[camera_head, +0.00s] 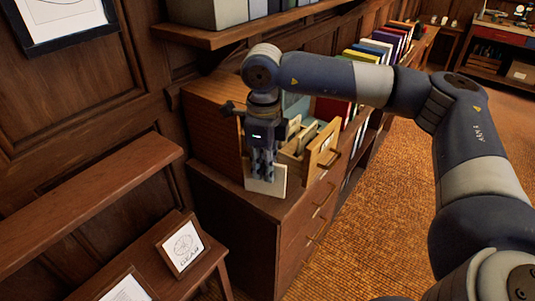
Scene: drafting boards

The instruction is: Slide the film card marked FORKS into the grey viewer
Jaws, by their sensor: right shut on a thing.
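My right arm reaches in from the right, and my right gripper (263,178) points down over the top of the wooden cabinet. It is shut on a pale cream card (279,187), whose lower part shows below and beside the fingers. The fingers cover much of the card, and I cannot read any FORKS mark on it. To the right of the gripper is an open wooden card drawer (322,150) with upright cards in it. I cannot make out a grey viewer for certain; a grey-green shape (296,104) shows partly behind my arm. My left gripper is not in view.
The wooden cabinet (262,234) has drawers with handles on its front. A row of coloured books (384,42) stands behind my arm. A wall shelf (240,36) hangs above. A framed drawing (183,246) sits on a low stand at the lower left. The orange carpet is clear.

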